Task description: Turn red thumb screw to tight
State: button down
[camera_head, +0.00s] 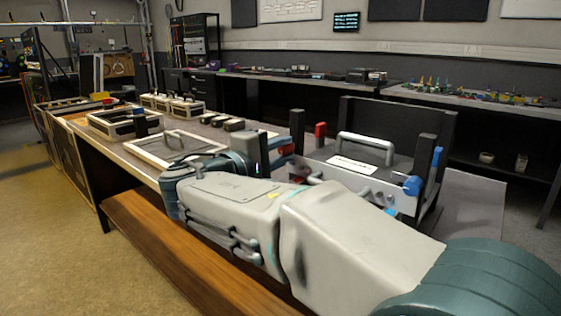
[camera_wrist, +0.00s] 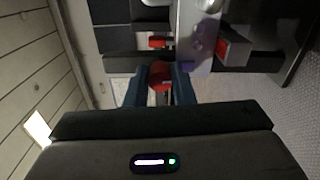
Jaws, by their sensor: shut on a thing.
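The red thumb screw (camera_wrist: 160,76) is between the two dark blue-grey fingers of my gripper (camera_wrist: 160,90) in the wrist view. The fingers are shut on its sides and cover part of it. Any mark that tells how tight the screw is cannot be seen.
The fixture (camera_head: 380,125) has a silver handle, a white label and a blue knob (camera_head: 412,186) at its right end. A red upright part (camera_head: 320,130) stands near its left post. Framed boxes (camera_head: 110,124) and a panel with a handle (camera_head: 172,150) lie along the bench to the left.

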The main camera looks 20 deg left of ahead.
jog(key=shift+m+b, duration=0.3)
jog(key=shift+m, duration=0.2)
jog(key=c, duration=1.2)
grip_release()
jog(key=shift+c, duration=0.2)
jog(key=shift+s, duration=0.15)
jog(key=p+v, duration=0.3)
jog(key=v, duration=1)
jog(key=shift+s+a+p, duration=0.15)
jog(key=shift+s+p, duration=0.15)
jog(key=shift+p, duration=0.05)
